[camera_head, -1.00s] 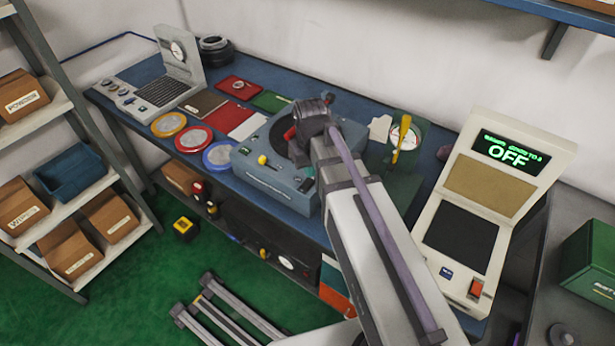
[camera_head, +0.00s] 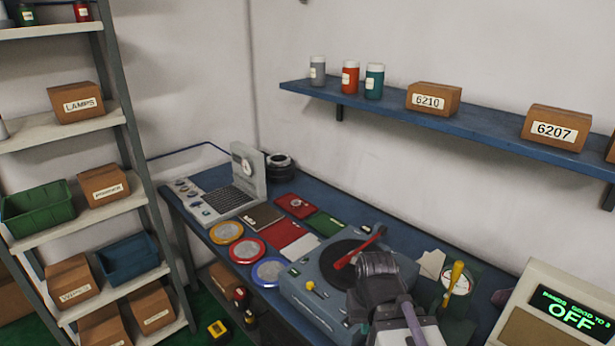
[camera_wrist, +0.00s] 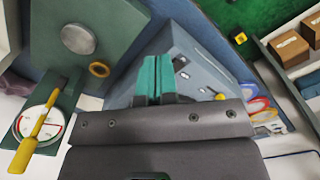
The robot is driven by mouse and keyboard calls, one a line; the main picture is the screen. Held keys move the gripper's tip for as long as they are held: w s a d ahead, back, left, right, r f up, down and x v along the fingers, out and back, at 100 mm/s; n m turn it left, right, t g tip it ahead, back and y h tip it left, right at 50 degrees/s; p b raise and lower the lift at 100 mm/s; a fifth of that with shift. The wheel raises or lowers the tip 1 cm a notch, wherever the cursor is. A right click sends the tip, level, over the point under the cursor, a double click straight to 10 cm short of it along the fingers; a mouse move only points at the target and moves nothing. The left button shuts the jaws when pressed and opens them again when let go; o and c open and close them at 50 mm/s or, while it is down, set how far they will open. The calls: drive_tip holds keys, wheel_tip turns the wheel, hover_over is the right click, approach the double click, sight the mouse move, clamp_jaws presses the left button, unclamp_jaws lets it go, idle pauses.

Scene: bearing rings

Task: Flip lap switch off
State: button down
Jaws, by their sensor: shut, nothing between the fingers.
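The lap machine (camera_head: 320,290) is a blue-grey box on the bench, with a black round plate (camera_head: 345,252) and a red arm (camera_head: 357,250) across it. A small yellow-tipped lever (camera_head: 312,288), which looks like its switch, is on the front left; I cannot read its position. My gripper is over the machine's right side in the head view, fingertips hidden behind my wrist. In the wrist view, the teal fingers of my gripper (camera_wrist: 154,78) are shut and empty, in front of the machine's blue-grey body (camera_wrist: 195,68). Contact cannot be told.
A dial gauge with a yellow handle (camera_head: 452,280) stands right of the machine. A cream tester (camera_head: 555,315) at the right shows OFF. Coloured rings (camera_head: 247,250) and mats (camera_head: 283,234) lie left, near a grey device with a keypad (camera_head: 232,197). A wall shelf (camera_head: 440,125) is above.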

drive_tip(key=w+a+r+n+h+p, duration=0.1)
drive_tip(key=w+r+n+p, duration=0.6)
drive_tip(key=w+n, duration=0.1)
drive_tip(key=shift+a+t, duration=0.3)
drive_tip(key=shift+t, duration=0.1)
drive_tip(key=f+b, duration=0.4)
drive_tip(key=d+f+b, duration=0.1)
drive_tip(key=f+b, duration=0.4)
drive_tip(key=w+f+b, duration=0.1)
drive_tip(key=f+b, duration=0.4)
drive_tip(key=shift+d, duration=0.15)
